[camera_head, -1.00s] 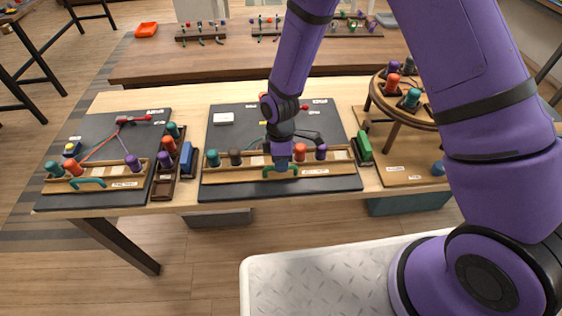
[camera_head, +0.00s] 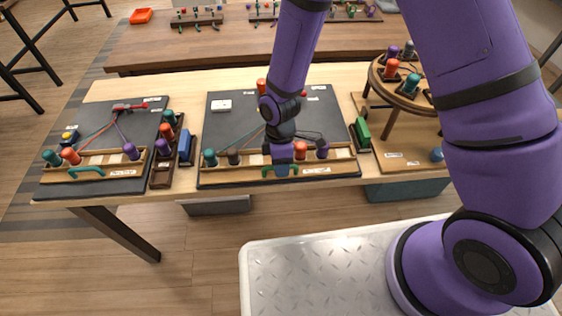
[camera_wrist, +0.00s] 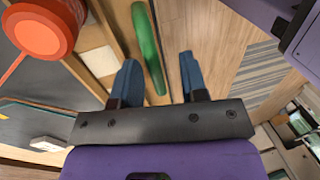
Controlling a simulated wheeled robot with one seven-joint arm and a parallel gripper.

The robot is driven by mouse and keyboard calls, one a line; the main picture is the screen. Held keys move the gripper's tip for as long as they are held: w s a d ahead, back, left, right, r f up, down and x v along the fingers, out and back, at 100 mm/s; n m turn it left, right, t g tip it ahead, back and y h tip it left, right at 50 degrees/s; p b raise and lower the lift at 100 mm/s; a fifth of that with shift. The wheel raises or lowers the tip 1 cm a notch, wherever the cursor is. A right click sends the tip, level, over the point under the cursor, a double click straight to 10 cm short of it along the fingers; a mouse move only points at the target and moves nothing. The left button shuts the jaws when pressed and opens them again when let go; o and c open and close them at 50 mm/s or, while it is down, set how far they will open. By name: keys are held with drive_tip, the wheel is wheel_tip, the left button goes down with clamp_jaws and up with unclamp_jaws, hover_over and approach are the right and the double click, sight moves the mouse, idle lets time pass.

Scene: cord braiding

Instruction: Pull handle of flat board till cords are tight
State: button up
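The flat dark board (camera_head: 232,119) in the middle of the table has a wooden rail (camera_head: 224,176) along its front edge. The rail carries several coloured pegs, with thin cords running back from them. A green handle (camera_head: 267,171) is on the rail's front; it also shows in the wrist view (camera_wrist: 148,45). My gripper (camera_head: 282,170) is low at this handle and partly hides it. In the wrist view my two blue fingers (camera_wrist: 158,68) are apart, with the handle between them, nearer the left finger. An orange peg (camera_wrist: 42,28) with a cord shows beside them. Cord tightness is hard to judge.
A similar dark board (camera_head: 92,129) with a teal handle is at the left. A peg rack (camera_head: 161,175) and a blue block (camera_head: 186,148) stand between the boards. A round stand (camera_head: 420,98) is at the right.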

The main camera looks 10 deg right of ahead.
drive_tip(key=shift+w+r, duration=0.1)
drive_tip(key=shift+r, duration=0.05)
wheel_tip(320, 180, up, 10)
drive_tip(key=w, duration=0.2)
drive_tip(key=shift+r, duration=0.2)
idle(0.5)
drive_tip(key=d+r+m+t, duration=0.2)
drive_tip(key=d+r+m, duration=0.2)
drive_tip(key=d+r, duration=0.45)
drive_tip(key=d+r+m+t, duration=0.2)
drive_tip(key=d+r+m, duration=0.25)
drive_tip(key=r, duration=0.75)
drive_tip(key=s+d+r+m+t, duration=0.3)
drive_tip(key=s+d+r+m, duration=0.6)
drive_tip(key=s, duration=0.7)
wheel_tip(320, 180, up, 3)
drive_tip(key=shift+d+r, duration=0.1)
drive_tip(key=shift+d, duration=1.05)
